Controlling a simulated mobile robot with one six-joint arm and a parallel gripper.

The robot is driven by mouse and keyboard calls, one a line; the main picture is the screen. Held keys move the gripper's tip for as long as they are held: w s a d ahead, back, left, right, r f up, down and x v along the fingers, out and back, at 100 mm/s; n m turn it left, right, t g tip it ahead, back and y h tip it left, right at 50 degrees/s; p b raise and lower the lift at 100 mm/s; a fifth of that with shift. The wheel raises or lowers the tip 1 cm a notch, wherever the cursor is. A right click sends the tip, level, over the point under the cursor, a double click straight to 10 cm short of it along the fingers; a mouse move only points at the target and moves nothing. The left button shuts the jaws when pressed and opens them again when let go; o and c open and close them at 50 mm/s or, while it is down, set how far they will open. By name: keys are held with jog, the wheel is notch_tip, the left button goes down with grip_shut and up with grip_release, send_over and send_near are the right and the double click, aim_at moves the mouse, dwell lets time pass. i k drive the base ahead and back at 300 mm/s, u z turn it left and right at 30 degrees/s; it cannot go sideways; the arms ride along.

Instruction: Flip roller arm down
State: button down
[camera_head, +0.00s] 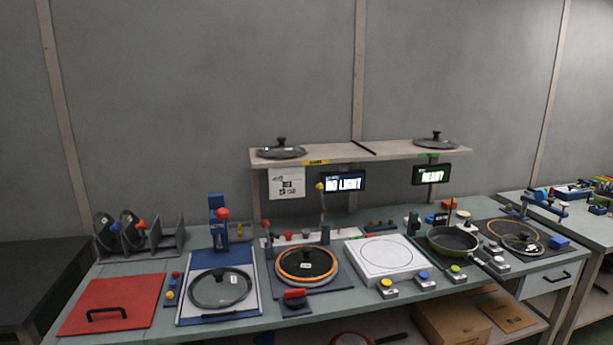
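My gripper is not in view. Another thin upright stick (451,211) shows behind the green frying pan (453,241). Which of these is the roller arm is too small to tell.
The workbench (345,304) also carries a red board (112,304) with a black handle, a lid rack (140,238), a white square plate (384,259) and several push buttons. A shelf (361,153) above holds two lids. Screens (344,182) read "NO LIGHT" and apparently "READY" (431,175).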

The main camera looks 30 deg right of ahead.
aim_at(319, 186)
jog(key=u, duration=0.15)
jog(key=i, duration=0.8)
jog(key=u, duration=0.7)
